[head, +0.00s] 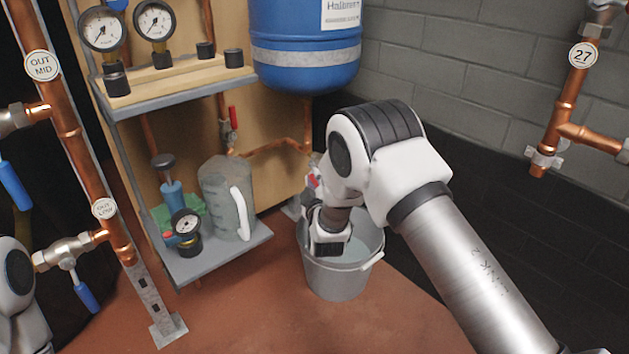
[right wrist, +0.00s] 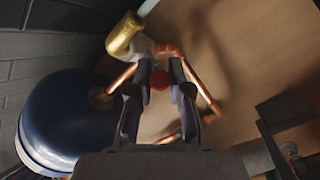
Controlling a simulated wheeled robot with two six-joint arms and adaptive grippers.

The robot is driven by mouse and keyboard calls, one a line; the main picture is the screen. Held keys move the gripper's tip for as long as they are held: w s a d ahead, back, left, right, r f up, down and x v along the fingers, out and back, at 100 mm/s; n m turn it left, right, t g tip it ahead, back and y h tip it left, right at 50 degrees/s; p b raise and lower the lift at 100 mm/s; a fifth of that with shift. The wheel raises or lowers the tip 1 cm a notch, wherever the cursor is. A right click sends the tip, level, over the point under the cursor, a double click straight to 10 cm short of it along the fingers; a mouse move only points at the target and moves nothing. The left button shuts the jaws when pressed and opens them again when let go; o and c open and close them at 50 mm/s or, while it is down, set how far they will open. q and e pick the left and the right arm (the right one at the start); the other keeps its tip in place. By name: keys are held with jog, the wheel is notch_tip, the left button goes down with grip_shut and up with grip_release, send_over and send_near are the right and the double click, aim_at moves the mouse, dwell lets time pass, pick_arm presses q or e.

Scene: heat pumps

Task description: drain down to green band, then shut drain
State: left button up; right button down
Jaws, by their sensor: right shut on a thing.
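My right gripper (head: 326,232) reaches down over the grey bucket (head: 337,280) beneath the blue tank (head: 306,50). In the right wrist view, its fingers (right wrist: 161,82) are closed around a small red part (right wrist: 160,79), beside a brass fitting (right wrist: 125,35) and copper pipe. This looks like the drain valve's handle; the arm hides it mostly in the head view. Two dial gauges, left (head: 101,29) and right (head: 154,20), sit above the upper shelf; no green band can be made out on either. My left gripper is out of view.
A grey jug (head: 228,200) and a small gauge (head: 186,223) stand on the lower shelf (head: 215,259), left of the bucket. A red-handled valve (head: 232,118) is on the board. Copper pipes with blue-handled valves run at the far left.

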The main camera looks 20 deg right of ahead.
aim_at(309, 173)
jog(key=shift+f+t, duration=0.15)
jog(key=shift+t, duration=0.15)
jog(key=shift+w+a+f+m+t+h, duration=0.15)
jog(key=shift+f+m+t+h, duration=0.1)
jog(key=shift+m+t, duration=0.3)
jog(key=shift+w+f+m+t+h, duration=0.15)
jog(key=shift+f+m+t+h, duration=0.1)
jog(key=shift+m+t, duration=0.3)
jog(key=shift+w+a+f+m+t+h, duration=0.15)
jog(key=shift+w+m+t+h, duration=0.1)
jog(key=shift+m+t+h, duration=0.4)
jog(key=shift+w+a+f+m+t+h, duration=0.1)
jog(key=shift+w+f+m+t+h, duration=0.1)
jog(key=shift+m+t+h, duration=0.45)
jog(key=shift+m, duration=0.3)
jog(key=shift+r, duration=0.1)
jog(key=c, duration=1.1)
grip_release()
jog(key=shift+w, duration=0.1)
notch_tip(309, 173, up, 10)
jog(key=shift+f, duration=0.1)
